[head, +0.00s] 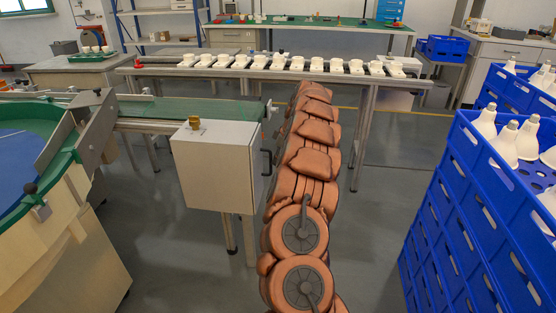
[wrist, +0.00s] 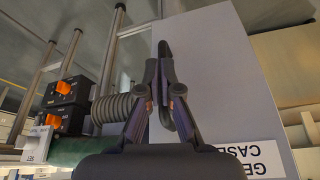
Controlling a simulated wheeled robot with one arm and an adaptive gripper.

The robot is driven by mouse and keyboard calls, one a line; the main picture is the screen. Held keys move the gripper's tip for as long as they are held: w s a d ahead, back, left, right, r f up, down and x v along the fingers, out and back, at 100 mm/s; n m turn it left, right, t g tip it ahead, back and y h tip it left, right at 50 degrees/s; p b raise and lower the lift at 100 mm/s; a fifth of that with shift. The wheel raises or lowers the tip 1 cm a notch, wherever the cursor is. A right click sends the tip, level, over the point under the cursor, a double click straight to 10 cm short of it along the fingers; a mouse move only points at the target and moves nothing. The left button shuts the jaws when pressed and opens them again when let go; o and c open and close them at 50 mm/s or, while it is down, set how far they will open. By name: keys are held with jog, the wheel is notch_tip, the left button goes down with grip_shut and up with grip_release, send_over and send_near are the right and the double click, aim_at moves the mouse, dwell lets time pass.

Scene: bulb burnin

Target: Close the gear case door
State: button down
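The gear case (head: 212,165) is a pale grey box on legs at the middle of the head view, with a brass fitting on top. A dark handle (head: 266,162) is on its right-hand side. In the wrist view, the grey door panel (wrist: 222,75) carries a partly cut-off "GEAR CASE" label (wrist: 248,158). My gripper (wrist: 160,72) is at the dark bar handle (wrist: 164,48), its fingers drawn close together around it. In the head view my arm hides the gripper. I cannot tell whether the door stands slightly ajar.
A green conveyor (head: 190,108) runs behind the case, joined to a round green-rimmed feeder (head: 60,125) at left. Stacked blue crates (head: 455,215) with white bulbs stand at right. A rack of white parts (head: 270,68) crosses behind. Orange-knobbed switches (wrist: 66,90) show in the wrist view.

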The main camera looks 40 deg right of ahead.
jog(key=s+d+r, duration=0.3)
jog(key=s+r, duration=0.3)
jog(key=r, duration=0.3)
jog(key=shift+s+d+r, duration=0.15)
jog(key=shift+s+d, duration=0.15)
jog(key=shift+s, duration=0.1)
